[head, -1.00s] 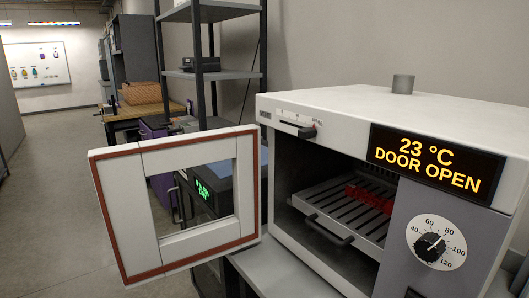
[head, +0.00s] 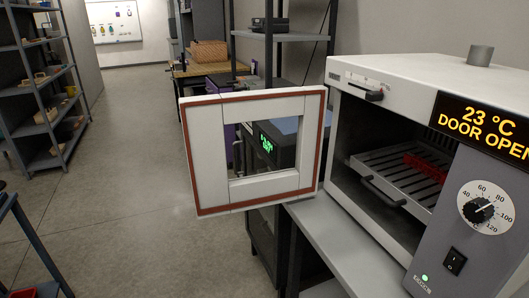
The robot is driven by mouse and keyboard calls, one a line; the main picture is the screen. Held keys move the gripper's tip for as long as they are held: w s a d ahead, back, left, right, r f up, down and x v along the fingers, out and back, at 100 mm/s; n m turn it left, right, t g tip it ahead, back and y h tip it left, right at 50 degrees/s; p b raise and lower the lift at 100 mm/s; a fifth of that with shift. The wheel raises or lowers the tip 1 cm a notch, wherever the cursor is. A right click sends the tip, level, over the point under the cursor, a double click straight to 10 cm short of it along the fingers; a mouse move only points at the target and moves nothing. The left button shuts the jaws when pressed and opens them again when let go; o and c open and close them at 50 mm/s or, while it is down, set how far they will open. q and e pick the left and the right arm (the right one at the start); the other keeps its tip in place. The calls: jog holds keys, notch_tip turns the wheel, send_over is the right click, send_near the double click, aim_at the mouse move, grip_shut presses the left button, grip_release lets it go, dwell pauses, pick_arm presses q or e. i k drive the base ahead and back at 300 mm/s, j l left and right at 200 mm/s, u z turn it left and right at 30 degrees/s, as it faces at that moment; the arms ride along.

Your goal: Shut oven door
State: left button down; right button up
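The oven (head: 380,85) is a white and grey box on a grey bench at the right of the head view. Its display (head: 487,130) reads 23 °C and DOOR OPEN. The oven door (head: 265,195) is a white square frame with a red-brown seal and a window. It stands wide open to the left of the oven mouth. Inside, a slatted rack (head: 385,170) with a front handle holds a red lattice piece (head: 425,167). Neither of my grippers is in view.
The grey bench (head: 345,245) runs under the oven. A shelf with several items (head: 45,105) stands at the left. A dark-framed rack (head: 280,40) and a wooden table (head: 195,69) stand behind the door. The floor (head: 130,170) left of the door is clear.

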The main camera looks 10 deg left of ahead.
aim_at(203, 118)
jog(key=k+l+z, duration=0.1)
jog(key=k+z, duration=0.3)
jog(key=k+l+z, duration=0.4)
jog(key=k, duration=0.2)
jog(key=i+j+z, duration=0.1)
jog(key=j+z, duration=0.3)
jog(key=i+j+z, duration=0.1)
jog(key=z, duration=0.25)
jog(key=j+z, duration=0.75)
jog(key=k+j, duration=0.1)
jog(key=j, duration=1.3)
jog(key=k+j, duration=0.15)
jog(key=j, duration=0.55)
jog(key=k+j, duration=0.1)
jog(key=j, duration=0.65)
jog(key=k+j, duration=0.1)
jog(key=j, duration=1.3)
jog(key=k, duration=0.05)
